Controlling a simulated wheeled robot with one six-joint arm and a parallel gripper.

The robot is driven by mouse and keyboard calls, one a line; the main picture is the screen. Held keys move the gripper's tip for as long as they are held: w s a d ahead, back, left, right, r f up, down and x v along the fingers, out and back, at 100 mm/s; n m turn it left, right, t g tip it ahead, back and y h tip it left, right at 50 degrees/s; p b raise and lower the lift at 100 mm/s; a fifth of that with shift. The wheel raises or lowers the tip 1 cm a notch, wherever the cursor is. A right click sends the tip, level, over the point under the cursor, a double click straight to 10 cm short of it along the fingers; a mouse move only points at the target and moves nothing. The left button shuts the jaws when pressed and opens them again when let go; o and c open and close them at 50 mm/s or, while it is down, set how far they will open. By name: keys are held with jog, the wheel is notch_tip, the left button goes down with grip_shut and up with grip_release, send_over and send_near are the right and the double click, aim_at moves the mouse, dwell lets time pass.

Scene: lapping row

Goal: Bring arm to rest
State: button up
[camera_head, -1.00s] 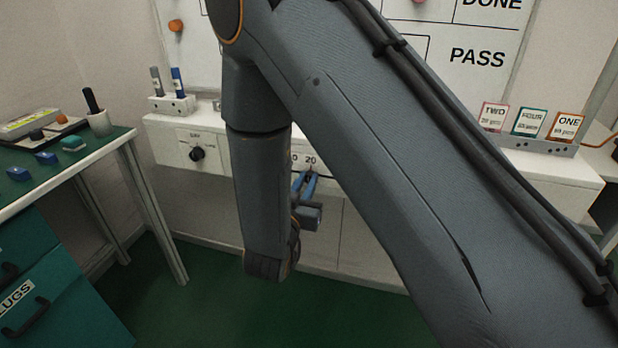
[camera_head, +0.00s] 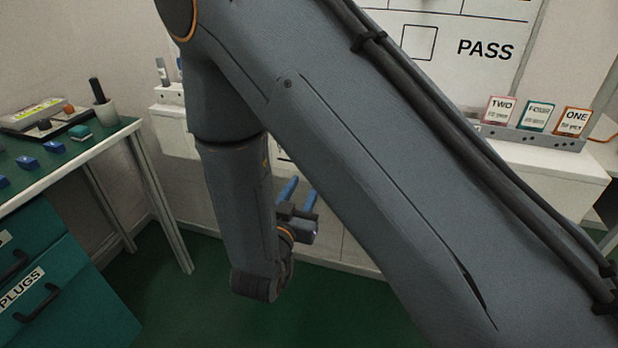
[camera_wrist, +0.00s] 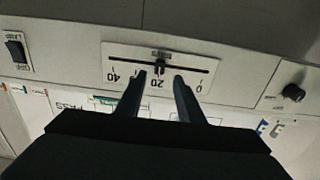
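My gripper (camera_head: 303,187) hangs low at the end of my grey arm, in front of the white cabinet (camera_head: 350,245). Its two blue fingers are apart with nothing between them. In the wrist view, the fingers (camera_wrist: 160,78) also stand apart, pointing at a slider plate (camera_wrist: 158,82) marked 0, 20 and 40. The slider's dark knob (camera_wrist: 160,64) is near the 20 mark, beyond the fingertips, and I see no contact. My arm hides most of the panel in the head view.
Cards (camera_head: 537,116) stand in a rack at right. In the wrist view, a lamp switch (camera_wrist: 17,50) and a knob (camera_wrist: 292,93) flank the slider.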

jog(key=shift+s+a, duration=0.2)
jog(key=shift+s, duration=0.5)
jog(key=shift+w, duration=0.1)
